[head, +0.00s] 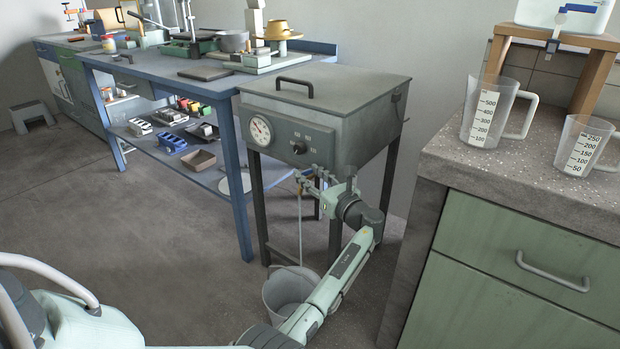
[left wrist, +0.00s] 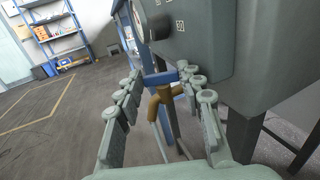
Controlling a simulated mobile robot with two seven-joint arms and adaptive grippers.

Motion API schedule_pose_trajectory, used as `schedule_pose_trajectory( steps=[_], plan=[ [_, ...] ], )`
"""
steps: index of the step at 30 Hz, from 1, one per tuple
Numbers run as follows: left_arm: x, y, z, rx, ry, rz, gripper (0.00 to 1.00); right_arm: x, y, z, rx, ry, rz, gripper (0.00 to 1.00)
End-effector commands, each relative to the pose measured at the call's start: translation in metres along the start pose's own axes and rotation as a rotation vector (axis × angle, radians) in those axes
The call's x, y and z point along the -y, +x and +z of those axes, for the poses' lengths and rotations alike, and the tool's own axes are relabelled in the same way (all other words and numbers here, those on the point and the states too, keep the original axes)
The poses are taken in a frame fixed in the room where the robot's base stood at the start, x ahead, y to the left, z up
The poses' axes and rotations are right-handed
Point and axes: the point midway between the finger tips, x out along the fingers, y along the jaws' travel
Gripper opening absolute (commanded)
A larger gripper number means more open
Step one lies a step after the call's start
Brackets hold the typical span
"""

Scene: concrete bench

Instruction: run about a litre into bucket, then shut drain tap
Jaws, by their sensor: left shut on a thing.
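The grey tank (head: 330,115) stands on dark legs, with a dial and a knob on its front. Its brass drain tap (left wrist: 163,97) with a blue lever (left wrist: 161,78) shows in the left wrist view. A thin pale stream (head: 300,230) runs down from the tap to the grey bucket (head: 288,290) on the floor. The water level inside cannot be made out. My right gripper is out of view.
A blue workbench (head: 170,75) with tools stands left of the tank. A green cabinet (head: 510,260) on the right carries two measuring jugs (head: 492,112) and a wooden stand (head: 590,75). My left forearm passes close beside the bucket.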

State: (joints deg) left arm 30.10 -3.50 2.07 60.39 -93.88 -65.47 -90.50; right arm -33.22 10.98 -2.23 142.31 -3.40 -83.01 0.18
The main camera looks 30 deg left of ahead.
Motion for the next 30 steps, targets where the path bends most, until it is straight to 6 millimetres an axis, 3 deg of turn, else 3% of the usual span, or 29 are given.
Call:
schedule_pose_trajectory(
  steps=[12, 13, 17, 30],
  plan=[
    [-0.0003, 0.0008, 0.0000, 0.000, 0.000, 0.004, 0.09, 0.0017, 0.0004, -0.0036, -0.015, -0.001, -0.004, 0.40],
    [-0.0003, 0.0008, 0.0001, 0.000, 0.000, 0.004, 0.40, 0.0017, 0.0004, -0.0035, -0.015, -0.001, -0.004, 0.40],
    [-0.0002, 0.0007, 0.0002, 0.000, 0.000, 0.004, 0.56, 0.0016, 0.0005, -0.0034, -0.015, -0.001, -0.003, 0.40],
    [0.0007, -0.0063, 0.0000, 0.000, -0.001, 0.001, 0.59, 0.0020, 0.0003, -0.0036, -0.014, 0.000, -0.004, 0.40]
  ],
)
